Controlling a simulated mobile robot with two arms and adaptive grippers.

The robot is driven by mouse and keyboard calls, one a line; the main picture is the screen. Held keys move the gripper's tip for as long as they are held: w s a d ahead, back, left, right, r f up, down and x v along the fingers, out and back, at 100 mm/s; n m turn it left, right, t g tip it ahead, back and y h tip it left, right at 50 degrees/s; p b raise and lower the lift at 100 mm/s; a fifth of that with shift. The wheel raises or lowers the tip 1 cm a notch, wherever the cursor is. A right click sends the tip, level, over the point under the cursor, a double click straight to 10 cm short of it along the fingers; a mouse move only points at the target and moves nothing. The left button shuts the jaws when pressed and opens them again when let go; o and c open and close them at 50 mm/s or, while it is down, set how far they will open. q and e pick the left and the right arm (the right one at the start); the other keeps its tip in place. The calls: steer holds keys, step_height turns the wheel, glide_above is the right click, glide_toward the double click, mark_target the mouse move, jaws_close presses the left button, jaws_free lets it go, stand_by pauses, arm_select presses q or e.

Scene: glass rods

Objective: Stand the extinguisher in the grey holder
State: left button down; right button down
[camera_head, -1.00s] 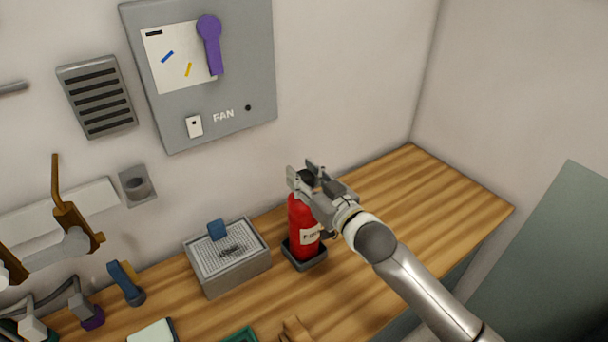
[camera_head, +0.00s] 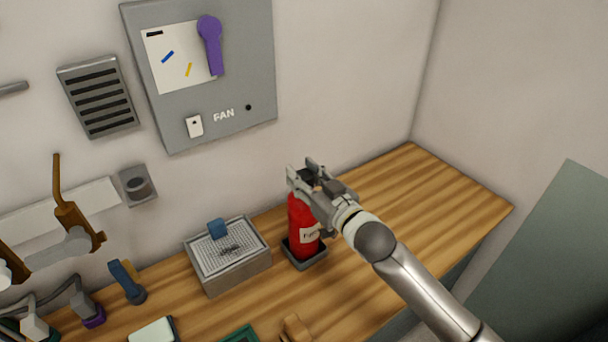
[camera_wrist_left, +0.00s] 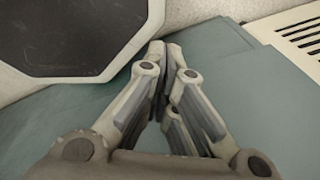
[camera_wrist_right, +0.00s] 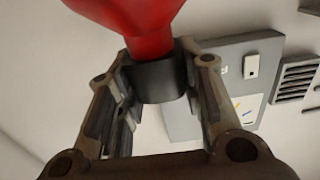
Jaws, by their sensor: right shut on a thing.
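The red extinguisher (camera_head: 301,225) stands upright in the dark grey holder (camera_head: 309,262) on the wooden bench; its base is inside the holder's low rim. My right gripper (camera_head: 303,174) is around the top of the extinguisher. In the right wrist view my right gripper (camera_wrist_right: 158,85) is shut on the black neck (camera_wrist_right: 158,82) under the red body (camera_wrist_right: 135,18). The gripper hides part of the extinguisher's top in the head view. My left gripper (camera_wrist_left: 168,55) shows only in its wrist view, with its fingers together and nothing between them.
A grey box with a mesh top (camera_head: 228,255) stands close left of the holder. A grey fan panel (camera_head: 240,60) is on the wall behind. Several small tools lie at the bench's left. The bench (camera_head: 430,200) is clear to the right.

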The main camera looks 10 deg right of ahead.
steer(key=shift+f+b, duration=0.35)
stand_by(0.5)
steer(key=c, duration=1.3)
jaws_free()
steer(key=shift+o, duration=0.2)
steer(key=shift+s+f, duration=0.1)
steer(key=shift+f, duration=0.3)
steer(key=shift+p+v, duration=0.65)
steer(key=shift+v, duration=0.75)
steer(key=p+v, duration=0.2)
steer(key=v, duration=0.6)
